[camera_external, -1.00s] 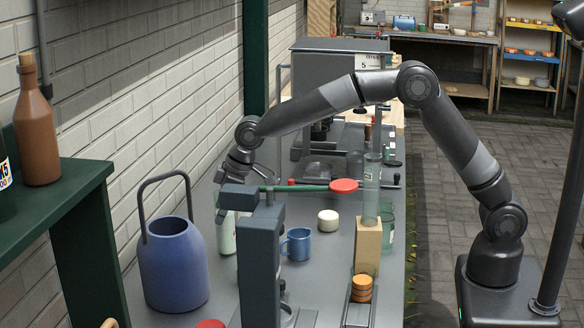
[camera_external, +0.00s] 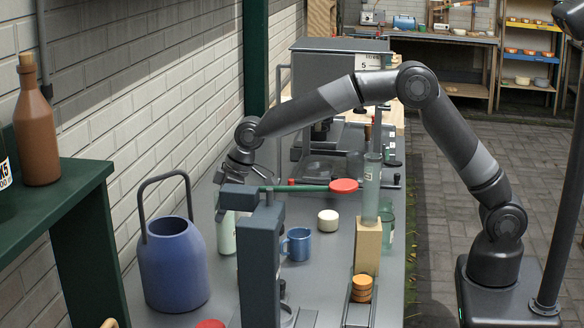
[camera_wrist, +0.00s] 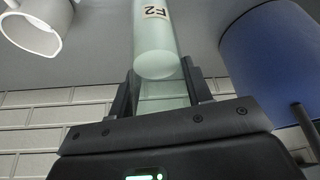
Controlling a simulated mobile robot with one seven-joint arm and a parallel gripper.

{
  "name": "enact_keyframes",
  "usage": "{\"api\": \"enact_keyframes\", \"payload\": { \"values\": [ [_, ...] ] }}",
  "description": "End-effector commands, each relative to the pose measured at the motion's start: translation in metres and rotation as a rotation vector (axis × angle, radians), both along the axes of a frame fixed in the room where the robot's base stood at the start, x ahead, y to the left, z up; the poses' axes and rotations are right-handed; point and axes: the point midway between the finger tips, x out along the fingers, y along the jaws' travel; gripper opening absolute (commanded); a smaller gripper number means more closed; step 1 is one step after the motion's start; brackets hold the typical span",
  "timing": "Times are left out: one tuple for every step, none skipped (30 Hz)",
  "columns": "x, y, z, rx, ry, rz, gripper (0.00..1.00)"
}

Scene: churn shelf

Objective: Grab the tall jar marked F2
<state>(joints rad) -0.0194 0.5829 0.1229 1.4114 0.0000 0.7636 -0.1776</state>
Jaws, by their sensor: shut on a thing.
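The tall pale green jar (camera_wrist: 158,45) stands between my fingers in the wrist view, with the mark F2 on a cream label. My gripper (camera_wrist: 160,70) is shut on it, one finger on each side. In the external view the jar (camera_external: 226,235) is on the grey bench, partly hidden by a grey stand. I cannot tell whether the jar's base is clear of the bench.
A blue handled can (camera_external: 173,265) stands close left of the jar. A blue mug (camera_external: 297,243) and a small white pot (camera_external: 328,220) are to its right. The grey stand (camera_external: 262,265) with a red-ended bar (camera_external: 343,186) is in front. A brick wall (camera_external: 150,90) runs behind.

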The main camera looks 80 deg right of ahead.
Motion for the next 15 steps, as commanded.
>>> {"api": "enact_keyframes", "payload": {
  "values": [
    [-0.0001, 0.0003, 0.0000, 0.000, 0.000, 0.000, 0.04],
    [-0.0001, 0.0004, 0.0000, 0.000, 0.000, 0.000, 0.02],
    [-0.0001, 0.0004, 0.0000, 0.001, 0.000, 0.000, 0.00],
    [-0.0001, 0.0004, 0.0000, 0.001, 0.000, 0.000, 0.00],
    [0.0001, 0.0004, 0.0008, 0.000, -0.001, 0.000, 0.00],
    [0.0001, 0.0004, 0.0008, 0.000, -0.001, 0.000, 0.00],
    [0.0001, 0.0004, 0.0008, 0.000, -0.001, 0.000, 0.00],
    [0.0001, 0.0004, 0.0008, 0.000, -0.001, 0.000, 0.00],
    [0.0001, 0.0003, 0.0008, 0.000, -0.001, 0.000, 0.00],
    [0.0002, 0.0004, 0.0010, 0.000, -0.001, 0.000, 0.00],
    [0.0002, 0.0004, 0.0012, 0.001, -0.002, 0.000, 0.00],
    [0.0003, 0.0004, 0.0020, 0.001, -0.002, 0.000, 0.00],
    [0.0003, 0.0004, 0.0030, 0.001, -0.002, 0.000, 0.00],
    [0.0003, 0.0003, 0.0044, 0.001, -0.002, 0.000, 0.00],
    [0.0005, 0.0003, 0.0068, 0.001, -0.003, 0.000, 0.00]
  ]
}}
